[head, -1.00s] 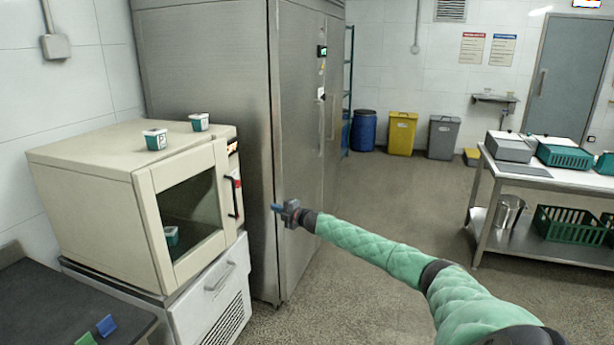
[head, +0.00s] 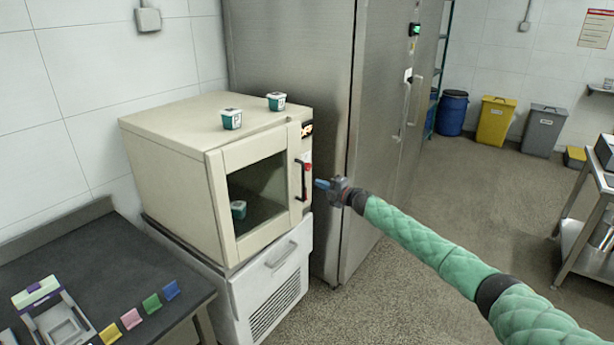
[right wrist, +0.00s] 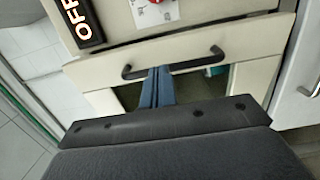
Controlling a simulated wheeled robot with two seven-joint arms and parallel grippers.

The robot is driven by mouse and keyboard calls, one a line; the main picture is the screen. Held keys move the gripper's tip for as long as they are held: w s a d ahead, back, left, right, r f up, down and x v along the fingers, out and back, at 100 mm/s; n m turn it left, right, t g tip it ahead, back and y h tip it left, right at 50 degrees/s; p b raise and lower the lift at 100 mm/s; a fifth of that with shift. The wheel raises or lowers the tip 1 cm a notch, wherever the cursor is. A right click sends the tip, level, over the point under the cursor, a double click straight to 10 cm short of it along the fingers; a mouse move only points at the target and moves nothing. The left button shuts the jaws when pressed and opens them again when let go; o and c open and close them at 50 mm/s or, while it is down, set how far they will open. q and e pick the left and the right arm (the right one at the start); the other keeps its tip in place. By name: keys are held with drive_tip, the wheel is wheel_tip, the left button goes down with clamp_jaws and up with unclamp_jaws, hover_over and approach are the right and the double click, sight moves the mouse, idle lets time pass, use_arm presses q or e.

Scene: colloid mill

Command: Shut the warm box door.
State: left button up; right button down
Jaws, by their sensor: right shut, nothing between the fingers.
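The warm box (head: 165,160) is a cream cabinet with a glass door (head: 220,195) on its front. The door lies against or very near the frame; I cannot tell whether it is fully seated. Its dark bar handle (head: 303,181) is on the right side of the door and also shows in the right wrist view (right wrist: 172,66). My right gripper (head: 321,184) is shut and empty, with its blue fingertips (right wrist: 160,72) close to the handle; contact is unclear. A small tub (head: 238,209) shows through the glass. My left gripper is not in view.
Two tubs (head: 231,119) (head: 276,101) stand on top of the warm box. It rests on a white unit (head: 270,275). A tall steel cabinet (head: 290,60) stands behind and to the right. A dark table (head: 110,255) with coloured cards is at left.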

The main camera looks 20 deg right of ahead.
sight(300, 175)
drive_tip(key=p+x, duration=0.2)
drive_tip(key=x, duration=0.5)
drive_tip(key=shift+w+a, duration=0.25)
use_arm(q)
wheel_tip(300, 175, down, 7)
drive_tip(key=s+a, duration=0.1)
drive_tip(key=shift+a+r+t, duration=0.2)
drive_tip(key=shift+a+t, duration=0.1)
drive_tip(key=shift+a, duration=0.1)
use_arm(e)
drive_tip(key=shift+w+a, duration=0.1)
drive_tip(key=shift+w, duration=0.1)
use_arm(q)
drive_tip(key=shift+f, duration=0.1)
